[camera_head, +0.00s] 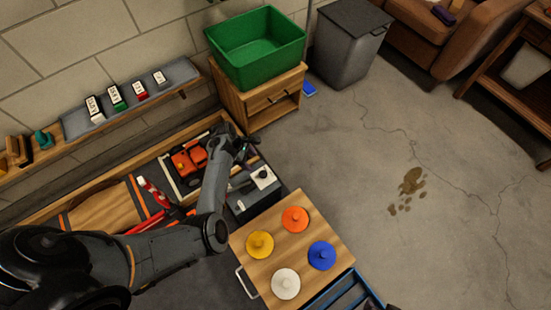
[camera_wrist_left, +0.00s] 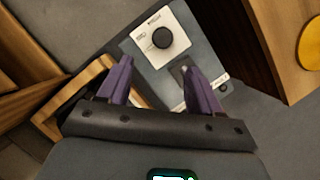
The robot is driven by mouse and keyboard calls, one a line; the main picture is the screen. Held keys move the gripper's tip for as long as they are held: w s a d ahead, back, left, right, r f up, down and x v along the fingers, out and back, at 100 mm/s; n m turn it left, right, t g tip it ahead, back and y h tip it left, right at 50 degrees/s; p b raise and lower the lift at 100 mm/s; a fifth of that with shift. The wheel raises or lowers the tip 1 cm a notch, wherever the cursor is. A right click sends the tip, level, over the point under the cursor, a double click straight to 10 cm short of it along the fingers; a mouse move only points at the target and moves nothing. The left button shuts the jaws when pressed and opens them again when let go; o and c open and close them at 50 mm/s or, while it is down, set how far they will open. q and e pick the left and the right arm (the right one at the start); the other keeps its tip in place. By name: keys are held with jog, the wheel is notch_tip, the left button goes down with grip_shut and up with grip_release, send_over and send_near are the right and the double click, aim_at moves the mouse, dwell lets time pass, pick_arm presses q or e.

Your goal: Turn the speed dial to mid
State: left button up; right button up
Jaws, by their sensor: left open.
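The speed dial (camera_wrist_left: 162,38) is a round black knob on a white plate (camera_wrist_left: 178,50), set on a grey control box (camera_wrist_left: 212,72). In the head view my left gripper (camera_head: 248,155) is above and behind the box. The dial's markings are too small to read. My right gripper is not in view.
A wooden top with yellow (camera_head: 260,244), orange (camera_head: 295,218), blue (camera_head: 322,255) and white (camera_head: 286,283) knobbed discs stands in front of the box. A green bin (camera_head: 257,50) stands on a wooden cabinet behind.

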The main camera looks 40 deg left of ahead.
aim_at(263, 174)
pick_arm(q)
jog(key=b+x, duration=0.5)
jog(key=x, duration=0.4)
jog(key=shift+d+f, duration=0.1)
jog(key=shift+d, duration=0.05)
jog(key=shift+b+x, duration=0.6)
jog(key=shift+x, duration=0.2)
jog(key=shift+s+d, duration=0.1)
jog(key=c, duration=1)
jog(key=shift+c, duration=0.2)
